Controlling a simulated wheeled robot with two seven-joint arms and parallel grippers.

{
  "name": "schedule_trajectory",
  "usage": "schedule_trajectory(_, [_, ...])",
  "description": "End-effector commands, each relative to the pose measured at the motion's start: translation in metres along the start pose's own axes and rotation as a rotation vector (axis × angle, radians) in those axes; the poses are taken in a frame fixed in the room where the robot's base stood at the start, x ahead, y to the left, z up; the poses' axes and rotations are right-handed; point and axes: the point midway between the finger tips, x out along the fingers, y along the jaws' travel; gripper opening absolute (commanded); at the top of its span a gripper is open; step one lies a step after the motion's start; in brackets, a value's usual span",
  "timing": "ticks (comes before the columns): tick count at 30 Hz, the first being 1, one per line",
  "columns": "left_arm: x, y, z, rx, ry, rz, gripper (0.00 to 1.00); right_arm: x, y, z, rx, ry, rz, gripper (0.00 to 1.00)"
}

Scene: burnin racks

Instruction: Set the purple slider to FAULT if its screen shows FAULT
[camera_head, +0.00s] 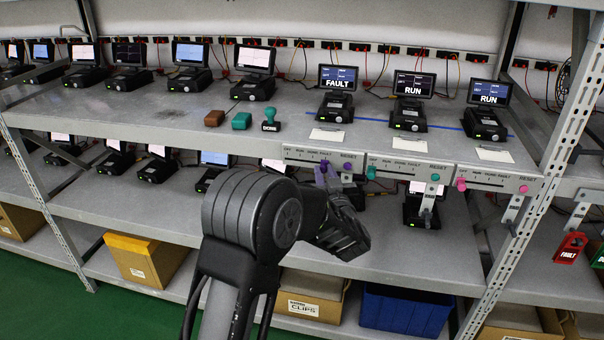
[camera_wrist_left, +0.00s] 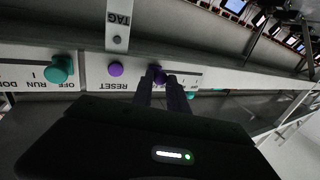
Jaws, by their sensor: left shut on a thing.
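The screen (camera_head: 337,78) at the left of the three front devices reads FAULT. Below it, a shelf-edge panel (camera_head: 296,155) carries the purple slider (camera_head: 324,167) and a purple RESET button (camera_head: 347,167). In the left wrist view the slider knob (camera_wrist_left: 155,72) sits near the RESET end of its slot, right of the purple button (camera_wrist_left: 115,69). My left gripper (camera_wrist_left: 163,80) is shut on the slider knob, its fingers partly covering it. The label at the knob is hidden by the fingers. My right gripper is out of view.
Neighbouring panels carry a teal slider (camera_head: 371,172) and a pink slider (camera_head: 461,184), close to the right. Two other front screens (camera_head: 413,84) (camera_head: 489,92) read RUN. A rack post (camera_head: 560,130) rises right.

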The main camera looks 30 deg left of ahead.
Motion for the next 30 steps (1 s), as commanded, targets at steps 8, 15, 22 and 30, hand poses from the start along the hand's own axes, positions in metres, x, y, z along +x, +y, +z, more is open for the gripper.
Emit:
schedule_trajectory(8, [-0.003, 0.007, 0.000, 0.000, -0.001, 0.003, 0.00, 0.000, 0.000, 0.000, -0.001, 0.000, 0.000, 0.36])
schedule_trajectory(15, [-0.003, 0.008, 0.000, 0.000, -0.001, 0.004, 0.33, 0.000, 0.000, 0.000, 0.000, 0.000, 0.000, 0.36])
schedule_trajectory(22, [-0.003, 0.006, 0.000, 0.000, -0.001, 0.001, 0.39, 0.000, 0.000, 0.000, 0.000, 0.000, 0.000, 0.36])
schedule_trajectory(30, [-0.014, 0.006, 0.001, 0.000, -0.001, 0.000, 0.39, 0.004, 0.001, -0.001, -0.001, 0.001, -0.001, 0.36])
